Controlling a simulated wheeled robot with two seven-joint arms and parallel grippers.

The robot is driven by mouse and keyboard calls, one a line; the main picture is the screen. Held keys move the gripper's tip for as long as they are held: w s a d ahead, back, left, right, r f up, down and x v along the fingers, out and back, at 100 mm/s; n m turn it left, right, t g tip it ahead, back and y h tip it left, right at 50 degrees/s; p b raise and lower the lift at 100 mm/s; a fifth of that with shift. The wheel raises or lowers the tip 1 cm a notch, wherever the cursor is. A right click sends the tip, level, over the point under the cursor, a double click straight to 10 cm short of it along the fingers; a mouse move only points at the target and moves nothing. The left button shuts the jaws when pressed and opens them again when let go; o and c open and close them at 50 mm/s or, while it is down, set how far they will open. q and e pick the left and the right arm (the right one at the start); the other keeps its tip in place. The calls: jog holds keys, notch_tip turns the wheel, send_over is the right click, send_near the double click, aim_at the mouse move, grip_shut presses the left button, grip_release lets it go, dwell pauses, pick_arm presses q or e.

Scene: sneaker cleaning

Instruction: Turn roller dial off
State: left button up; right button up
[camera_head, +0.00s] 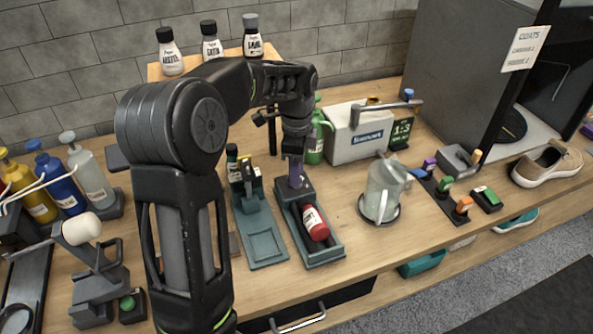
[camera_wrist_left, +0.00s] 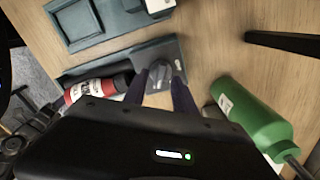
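The roller (camera_head: 325,250) is a dark teal tray-like unit on the bench, with a red bottle (camera_head: 315,223) lying on it. Its grey dial (camera_wrist_left: 159,75) shows in the left wrist view at one end of the unit, beside the cap end of the red bottle (camera_wrist_left: 97,88). My left gripper (camera_head: 297,178) points down over the far end of the roller. In the left wrist view its two dark fingers (camera_wrist_left: 160,84) stand apart on either side of the dial. Whether they touch it is unclear. In the head view the gripper hides the dial. My right gripper is out of view.
A similar teal unit (camera_head: 262,235) stands left of the roller. A green bottle (camera_wrist_left: 252,118) and a white box (camera_head: 357,135) are close behind. A clear pitcher (camera_head: 383,190) stands to the right. Several coloured bottles (camera_head: 60,190) are at the left.

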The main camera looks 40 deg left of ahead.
pick_arm(q)
jog(key=shift+f, duration=0.4)
jog(key=shift+c, duration=0.5)
grip_shut()
